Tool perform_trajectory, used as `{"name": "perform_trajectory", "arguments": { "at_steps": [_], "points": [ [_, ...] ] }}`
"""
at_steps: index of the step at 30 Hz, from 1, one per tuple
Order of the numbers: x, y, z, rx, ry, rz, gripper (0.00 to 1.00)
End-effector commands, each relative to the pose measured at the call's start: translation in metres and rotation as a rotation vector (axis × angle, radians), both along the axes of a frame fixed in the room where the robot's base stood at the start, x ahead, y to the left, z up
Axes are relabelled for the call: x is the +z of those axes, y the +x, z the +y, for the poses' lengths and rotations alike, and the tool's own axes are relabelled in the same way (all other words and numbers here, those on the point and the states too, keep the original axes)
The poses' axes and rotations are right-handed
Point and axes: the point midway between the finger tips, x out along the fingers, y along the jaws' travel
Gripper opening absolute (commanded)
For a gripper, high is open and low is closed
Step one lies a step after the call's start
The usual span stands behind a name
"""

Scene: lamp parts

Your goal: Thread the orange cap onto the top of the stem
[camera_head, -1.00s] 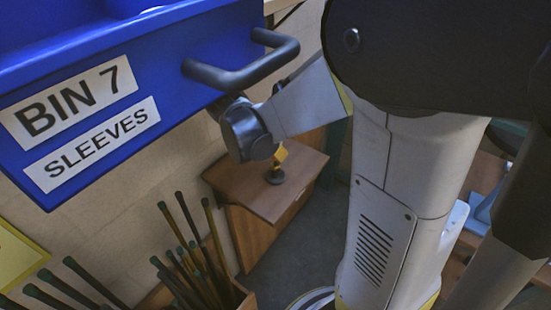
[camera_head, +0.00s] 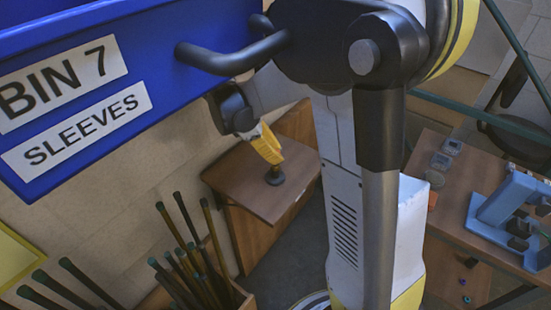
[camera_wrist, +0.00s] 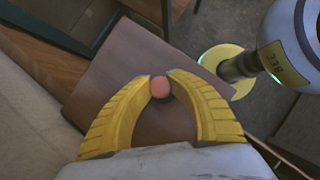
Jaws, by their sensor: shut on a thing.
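My gripper (camera_head: 274,157) shows yellow fingers in the head view, above a small dark stem on a round base (camera_head: 275,177). The stem stands upright on a wooden cabinet top (camera_head: 239,183). In the wrist view my gripper (camera_wrist: 160,86) is shut on the round orange cap (camera_wrist: 160,87), held between the fingertips. The brown cabinet top (camera_wrist: 125,68) lies beyond the cap. The stem does not show in the wrist view; the cap and fingers may hide it. The cap cannot be made out in the head view. Whether cap and stem touch cannot be told.
A blue bin (camera_head: 175,90) labelled "BIN 7 SLEEVES" hangs close at the upper left, near my arm. Several dark rods (camera_head: 185,262) stand in a box at the lower left. A wooden table (camera_head: 450,215) at the right bears a blue device (camera_head: 500,205).

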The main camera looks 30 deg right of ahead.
Motion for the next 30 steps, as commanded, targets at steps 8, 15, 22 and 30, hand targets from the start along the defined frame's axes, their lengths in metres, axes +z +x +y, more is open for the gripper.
{"name": "perform_trajectory", "arguments": {
  "at_steps": [8, 15, 22, 30],
  "points": [
    [-0.0026, -0.0007, 0.0011, -0.476, 0.005, 0.007, 0.0],
    [-0.002, -0.0013, 0.0024, -0.574, 0.004, 0.004, 0.0],
    [-0.0018, -0.0012, 0.0021, -0.572, 0.004, 0.004, 0.38],
    [-0.0014, -0.0012, 0.0021, -0.516, 0.003, 0.002, 0.38]
  ]
}}
